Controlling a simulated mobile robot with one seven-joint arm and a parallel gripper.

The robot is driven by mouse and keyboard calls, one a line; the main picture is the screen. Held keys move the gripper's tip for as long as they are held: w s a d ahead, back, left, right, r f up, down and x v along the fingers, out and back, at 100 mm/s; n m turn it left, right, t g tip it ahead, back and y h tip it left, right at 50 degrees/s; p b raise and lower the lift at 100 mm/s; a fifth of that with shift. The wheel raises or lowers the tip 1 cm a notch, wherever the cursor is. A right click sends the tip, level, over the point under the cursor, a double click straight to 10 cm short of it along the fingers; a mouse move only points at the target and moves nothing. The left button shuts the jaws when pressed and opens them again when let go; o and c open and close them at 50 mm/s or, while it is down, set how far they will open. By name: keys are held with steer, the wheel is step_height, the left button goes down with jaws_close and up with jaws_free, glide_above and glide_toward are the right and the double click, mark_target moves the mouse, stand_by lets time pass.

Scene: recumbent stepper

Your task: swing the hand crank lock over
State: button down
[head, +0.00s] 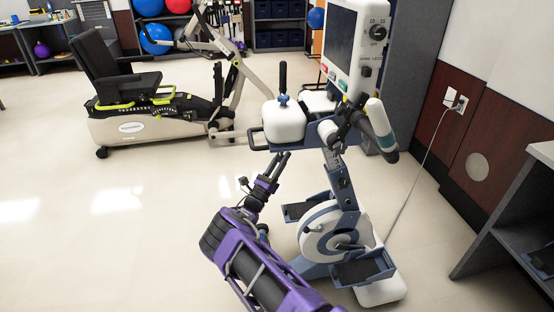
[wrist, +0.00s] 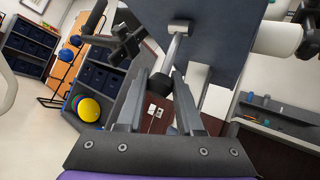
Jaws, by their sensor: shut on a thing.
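The hand crank lock shows in the wrist view as a metal lever (wrist: 175,50) with a black knob (wrist: 159,85), under a dark blue-grey plate. My gripper (wrist: 161,76) has one finger on each side of the lever's knob end and is shut on it. In the head view my gripper (head: 281,160) reaches up to the underside of the blue frame, below the white housing (head: 285,121). The lever itself is hidden or too small to tell there. The exact contact of the fingers on it is hard to see.
The upright crank machine has a screen console (head: 352,45), a hand grip (head: 380,122) and pedals (head: 362,270) close to my arm. A recumbent stepper (head: 140,120) stands at the back left. A shelf (head: 515,215) is at right. The floor at left is clear.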

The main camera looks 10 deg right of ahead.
steer(key=shift+d+r+n+t, duration=0.1)
steer(key=shift+d+n+t, duration=0.15)
steer(key=shift+n+t, duration=0.35)
steer(key=shift+d+n+t, duration=0.25)
steer(key=shift+n+t, duration=0.25)
steer(key=shift+n, duration=0.1)
steer(key=shift+y, duration=0.3)
steer(key=c, duration=0.5)
jaws_free()
steer(key=shift+c, duration=0.2)
steer(key=v, duration=1.7)
steer(key=shift+s, duration=0.1)
